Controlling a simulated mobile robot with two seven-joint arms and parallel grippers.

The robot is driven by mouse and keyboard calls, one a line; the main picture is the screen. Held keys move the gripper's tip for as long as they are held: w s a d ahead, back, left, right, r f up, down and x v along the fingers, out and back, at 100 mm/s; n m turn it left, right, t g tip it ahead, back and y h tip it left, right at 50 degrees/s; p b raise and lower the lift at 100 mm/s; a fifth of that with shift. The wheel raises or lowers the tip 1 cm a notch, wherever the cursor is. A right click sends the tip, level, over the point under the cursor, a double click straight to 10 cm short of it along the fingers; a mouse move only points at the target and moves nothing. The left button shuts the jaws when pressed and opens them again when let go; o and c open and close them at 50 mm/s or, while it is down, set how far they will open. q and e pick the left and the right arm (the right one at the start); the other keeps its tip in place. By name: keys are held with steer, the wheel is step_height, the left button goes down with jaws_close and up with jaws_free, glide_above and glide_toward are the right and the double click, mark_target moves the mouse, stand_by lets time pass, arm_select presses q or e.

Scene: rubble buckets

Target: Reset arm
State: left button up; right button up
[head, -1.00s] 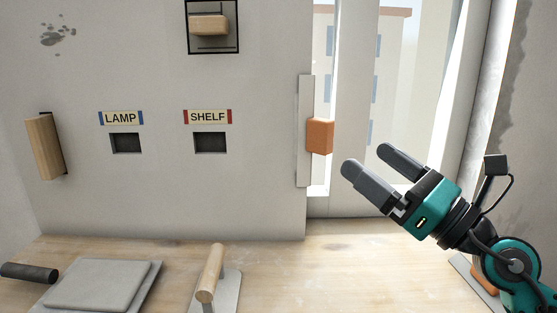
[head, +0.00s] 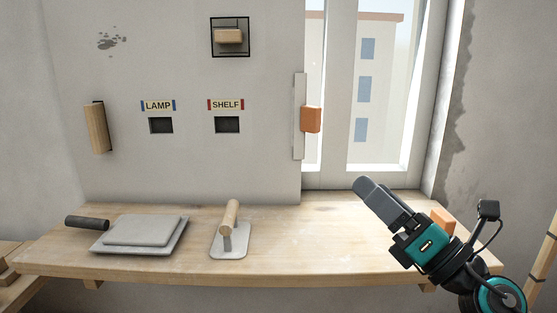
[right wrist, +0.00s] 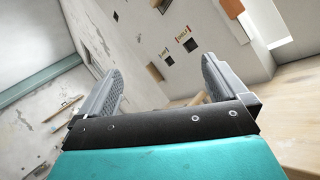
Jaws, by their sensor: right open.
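My right gripper (head: 372,194) is in the head view at the lower right, in front of the right end of the wooden workbench. It points up and left, and its fingers overlap from this angle. In the right wrist view the gripper (right wrist: 160,90) shows two fingers wide apart with nothing between them. The wall with the labelled slots shows beyond them. My left gripper is not in the head view.
On the workbench (head: 320,257) are a trowel (head: 231,238), grey slabs (head: 142,232) and a dark handle (head: 87,223). An orange block (head: 442,221) lies close behind my right gripper. An orange-handled piece (head: 311,119) is by the window. The middle right bench is clear.

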steer(key=s+d+f+m+h, duration=0.2)
steer(key=f+m+h, duration=0.4)
steer(key=f+m, duration=0.6)
steer(key=s+d+f+m+h, duration=0.2)
steer(key=f+m+h, duration=0.3)
steer(key=f+m, duration=0.8)
steer(key=s+a+f+m+g+h, duration=0.1)
steer(key=s+f+m+g, duration=0.6)
steer(key=s+f+m, duration=0.3)
steer(key=s+f, duration=0.3)
steer(key=f, duration=0.3)
steer(key=shift+a+f, duration=0.3)
steer(key=shift+f, duration=0.05)
